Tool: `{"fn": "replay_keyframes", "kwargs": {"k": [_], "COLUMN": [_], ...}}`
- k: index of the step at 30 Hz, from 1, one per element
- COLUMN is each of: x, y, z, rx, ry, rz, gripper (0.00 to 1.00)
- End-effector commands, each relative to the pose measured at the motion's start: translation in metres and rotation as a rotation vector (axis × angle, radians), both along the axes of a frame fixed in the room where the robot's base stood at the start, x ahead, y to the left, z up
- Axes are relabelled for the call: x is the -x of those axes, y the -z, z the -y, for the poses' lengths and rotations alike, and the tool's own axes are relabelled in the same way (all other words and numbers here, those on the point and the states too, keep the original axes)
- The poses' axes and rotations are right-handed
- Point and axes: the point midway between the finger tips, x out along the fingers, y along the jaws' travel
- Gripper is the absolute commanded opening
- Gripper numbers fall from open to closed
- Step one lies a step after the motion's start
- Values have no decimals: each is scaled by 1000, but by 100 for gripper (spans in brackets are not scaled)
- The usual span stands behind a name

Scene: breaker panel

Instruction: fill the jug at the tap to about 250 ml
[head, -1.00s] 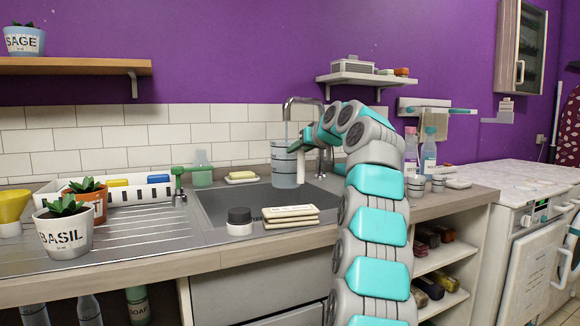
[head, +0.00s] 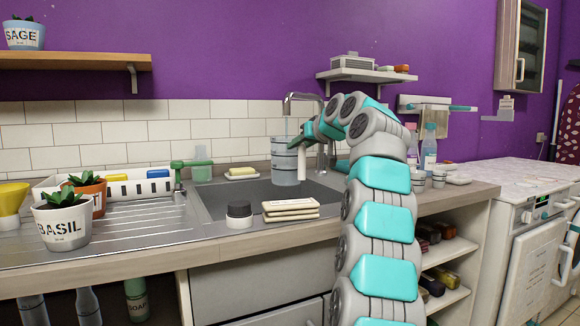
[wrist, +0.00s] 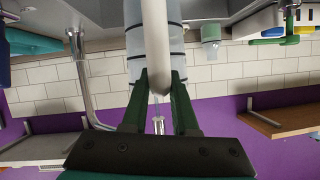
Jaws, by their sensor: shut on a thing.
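The clear jug (head: 285,165) with dark level lines is upright over the sink basin (head: 240,198), under the spout of the tap (head: 298,98). A thin pale stream seems to run from the spout into it. My gripper (head: 308,134) is shut on the jug's white handle (head: 302,156). In the wrist view, the green fingers of my gripper (wrist: 159,80) close on the handle (wrist: 157,45), with the jug (wrist: 135,40) behind it. The lower jug looks bluish, but I cannot read the water level. Whether its base touches the basin is unclear.
A dark-lidded jar (head: 239,214) and stacked pale bars (head: 290,209) stand at the sink's front edge. A basil pot (head: 62,222) and a white rack (head: 125,187) are left, on and behind the drainer. Bottles (head: 428,150) stand right of my arm. A shelf (head: 365,75) hangs above.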

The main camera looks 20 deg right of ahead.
Motion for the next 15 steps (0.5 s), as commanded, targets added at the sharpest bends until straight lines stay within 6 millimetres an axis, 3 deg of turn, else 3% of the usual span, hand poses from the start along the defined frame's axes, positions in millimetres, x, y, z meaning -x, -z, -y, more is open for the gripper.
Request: {"fn": "replay_keyframes", "kwargs": {"k": [15], "x": [70], "y": [1], "z": [-24], "rx": [1], "ry": [-1], "rz": [5], "gripper": [0]}}
